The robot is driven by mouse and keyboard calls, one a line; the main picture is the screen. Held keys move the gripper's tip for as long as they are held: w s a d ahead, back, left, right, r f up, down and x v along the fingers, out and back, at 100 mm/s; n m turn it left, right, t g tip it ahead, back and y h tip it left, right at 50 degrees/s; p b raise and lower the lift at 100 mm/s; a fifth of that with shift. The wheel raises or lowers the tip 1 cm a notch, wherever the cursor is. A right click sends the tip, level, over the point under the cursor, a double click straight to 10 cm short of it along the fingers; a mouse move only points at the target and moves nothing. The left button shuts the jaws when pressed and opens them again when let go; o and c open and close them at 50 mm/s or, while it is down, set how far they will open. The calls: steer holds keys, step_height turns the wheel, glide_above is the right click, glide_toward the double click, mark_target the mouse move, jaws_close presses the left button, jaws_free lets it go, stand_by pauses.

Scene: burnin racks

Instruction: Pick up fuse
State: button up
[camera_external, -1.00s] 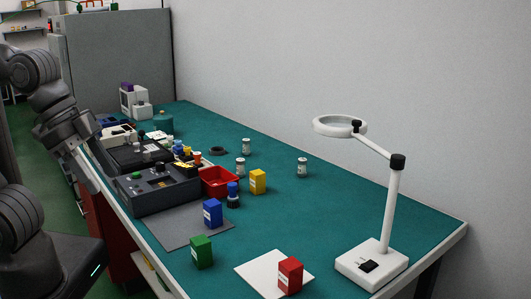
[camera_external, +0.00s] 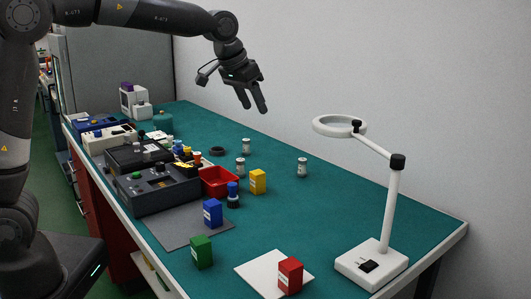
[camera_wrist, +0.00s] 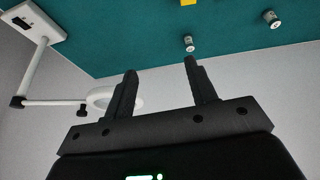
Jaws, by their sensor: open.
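Three small grey-white cylinders with dark bands, which look like the fuses, stand upright on the green bench. One stands alone (camera_external: 302,168) toward the lamp; the other two, a rear one (camera_external: 246,147) and a nearer one (camera_external: 240,167), stand close together. The wrist view shows two such cylinders, one above the right fingertip (camera_wrist: 189,44) and one at upper right (camera_wrist: 271,19). My gripper (camera_external: 254,107) is open and empty, high above the far side of the bench. Its two fingers (camera_wrist: 160,67) show apart in the wrist view.
A white magnifier lamp (camera_external: 390,215) stands at the right. Yellow (camera_external: 258,182), blue (camera_external: 212,213), green (camera_external: 201,252) and red (camera_external: 290,275) boxes stand on the bench. A red bin (camera_external: 219,182) and dark devices (camera_external: 158,190) fill the left. Bench around the lone cylinder is clear.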

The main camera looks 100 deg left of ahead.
steer(key=s+a+f+n+g+y, duration=0.15)
steer(key=a+f, duration=0.25)
steer(key=a, duration=0.6)
steer(key=s+a+f+n+h, duration=0.1)
steer(key=a+f+n, duration=0.15)
steer(key=a, duration=0.65)
steer(key=n, duration=0.2)
glide_toward(245, 140)
steer(key=w+f, duration=0.1)
steer(key=shift+g+y, duration=0.35)
steer(key=shift+g, duration=0.1)
steer(key=x, duration=0.5)
steer(key=shift+w+a+f, duration=0.1)
steer(key=shift+a+f, duration=0.1)
steer(key=shift+a, duration=0.1)
steer(key=shift+d+x, duration=0.15)
steer(key=shift+x, duration=1.25)
steer(key=shift+d+x, duration=0.15)
steer(key=shift+x, duration=1.25)
steer(key=shift+f, duration=0.1)
steer(key=shift+c, duration=0.2)
steer(key=c, duration=1)
steer(key=shift+c, duration=0.2)
